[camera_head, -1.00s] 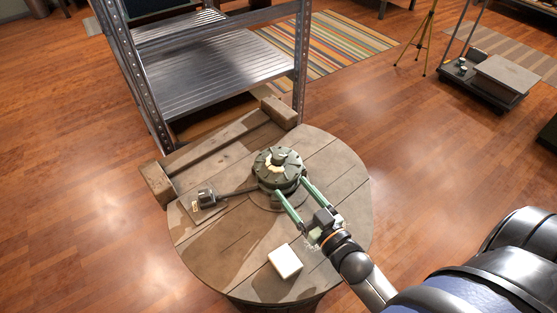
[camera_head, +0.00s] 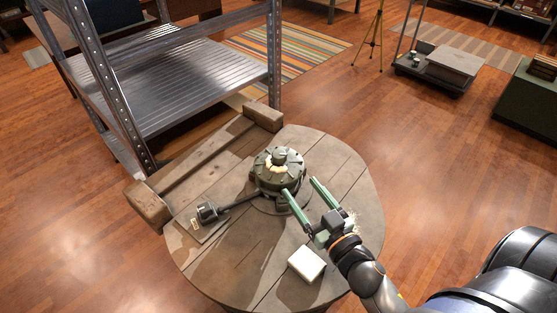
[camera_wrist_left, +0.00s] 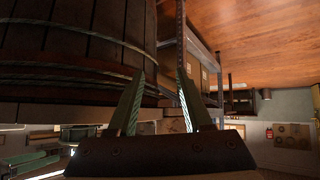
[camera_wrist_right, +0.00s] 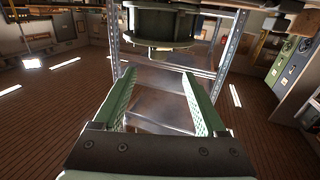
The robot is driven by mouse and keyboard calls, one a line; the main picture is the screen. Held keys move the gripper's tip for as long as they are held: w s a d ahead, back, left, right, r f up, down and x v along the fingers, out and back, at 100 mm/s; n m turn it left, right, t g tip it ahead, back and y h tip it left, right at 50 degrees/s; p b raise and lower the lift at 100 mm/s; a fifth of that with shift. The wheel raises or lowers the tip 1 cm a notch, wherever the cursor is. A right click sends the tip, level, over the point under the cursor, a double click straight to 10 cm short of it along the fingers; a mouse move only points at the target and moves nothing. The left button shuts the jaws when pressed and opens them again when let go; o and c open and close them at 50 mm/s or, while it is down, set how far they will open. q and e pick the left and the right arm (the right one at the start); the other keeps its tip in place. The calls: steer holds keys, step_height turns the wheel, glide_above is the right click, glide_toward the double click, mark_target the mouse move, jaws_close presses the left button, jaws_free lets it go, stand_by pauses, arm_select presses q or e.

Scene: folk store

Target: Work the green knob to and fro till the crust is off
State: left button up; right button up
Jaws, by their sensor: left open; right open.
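The green knob (camera_head: 279,173) is a squat, ribbed round piece on the round wooden barrel top (camera_head: 345,190). A pale yellowish crust (camera_head: 292,166) shows in patches on its upper face. My right gripper (camera_head: 300,186) is open and empty, with its green fingers pointing at the knob from the front right, apart from it. In the right wrist view the knob (camera_wrist_right: 160,27) appears beyond the open fingertips (camera_wrist_right: 158,73). My left gripper (camera_wrist_left: 160,74) is open and empty beside the barrel's hooped side (camera_wrist_left: 70,45); it is outside the head view.
A dark lever-like part (camera_head: 208,211) lies left of the knob. A white block (camera_head: 306,263) sits at the barrel's front. A wooden frame (camera_head: 205,160) lies along its back left edge, before a metal shelf (camera_head: 165,85). Open floor (camera_head: 430,170) lies to the right.

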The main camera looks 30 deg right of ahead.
mark_target(282, 162)
steer(key=shift+h, duration=0.4)
steer(key=w+p, duration=0.1)
steer(key=w, duration=1.1)
steer(key=shift+w+d, duration=0.1)
steer(key=shift+w, duration=0.1)
jaws_close()
